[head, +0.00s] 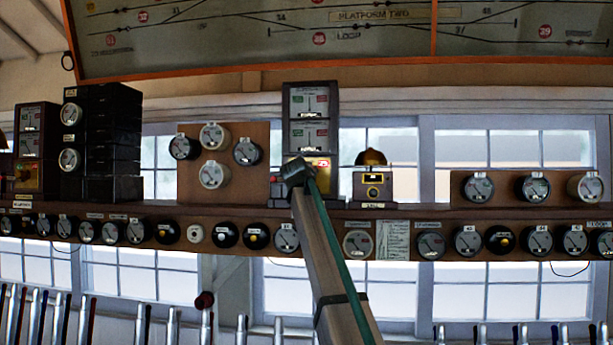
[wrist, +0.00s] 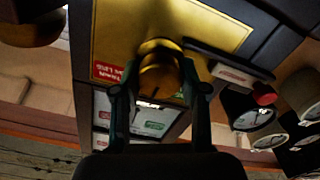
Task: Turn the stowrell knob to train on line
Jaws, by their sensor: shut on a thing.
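A brass knob (wrist: 160,72) sits on a brass plate (wrist: 215,30) in the wrist view. My gripper (wrist: 160,92) is shut on this knob, one finger on each side. A red label (wrist: 108,72) on the plate shows upside down beside the knob. Below it is a dial face (wrist: 150,117) with red and green labels, partly hidden by the fingers. In the head view my gripper (head: 300,172) is at the lower part of the tall central block instrument (head: 311,102), covering the knob.
A bell (head: 372,172) stands just right of the instrument on the shelf (head: 430,212). Round dials (head: 213,136) are on a board to the left, more along the shelf front. A red button (wrist: 264,93) is close to the gripper. Lever handles (head: 205,318) stand below.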

